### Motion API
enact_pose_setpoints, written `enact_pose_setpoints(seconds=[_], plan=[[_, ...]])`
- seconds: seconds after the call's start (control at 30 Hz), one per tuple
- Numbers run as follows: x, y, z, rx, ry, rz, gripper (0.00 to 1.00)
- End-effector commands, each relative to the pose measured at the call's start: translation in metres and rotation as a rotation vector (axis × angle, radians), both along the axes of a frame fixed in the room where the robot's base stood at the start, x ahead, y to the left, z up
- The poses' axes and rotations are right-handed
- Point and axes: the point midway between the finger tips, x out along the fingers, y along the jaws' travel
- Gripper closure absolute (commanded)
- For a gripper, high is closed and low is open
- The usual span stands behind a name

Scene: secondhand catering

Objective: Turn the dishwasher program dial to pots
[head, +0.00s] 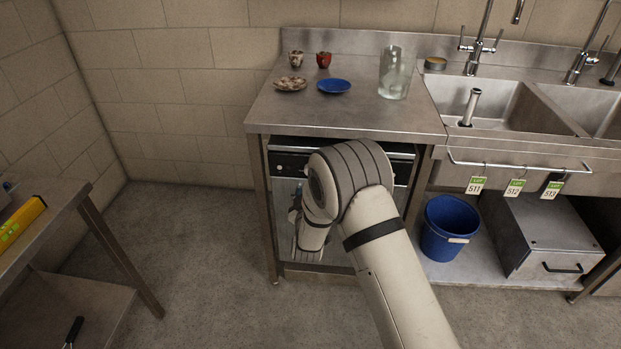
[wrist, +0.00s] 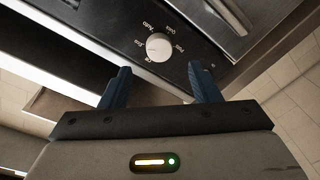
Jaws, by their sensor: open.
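The dishwasher (head: 286,165) stands under the steel counter, with its black control panel along the top. My gripper (wrist: 160,78) is open and empty. Its two blue fingers point toward the panel, one to each side of the dial's line, with the dial ahead of the fingertips and apart from them. In the head view my arm hides the dial and most of the dishwasher front.
On the counter (head: 345,118) stand two small cups (head: 323,59), two saucers (head: 334,86) and a glass jar (head: 395,72). A blue bucket (head: 450,228) and a steel box (head: 545,235) are at the right. A side table (head: 50,235) stands left; the floor between is clear.

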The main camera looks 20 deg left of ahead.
Motion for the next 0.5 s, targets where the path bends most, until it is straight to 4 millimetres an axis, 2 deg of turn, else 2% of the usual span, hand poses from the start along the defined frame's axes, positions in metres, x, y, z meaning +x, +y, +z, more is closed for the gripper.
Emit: enact_pose_setpoints(seconds=[0.2, 0.33, 0.5], plan=[[0.036, 0.011, 0.001, 0.003, 0.0, -0.002, 0.44], [0.05, 0.016, 0.0, 0.002, 0.001, -0.001, 0.44], [0.06, 0.02, 0.001, 0.001, 0.002, 0.0, 0.44]])
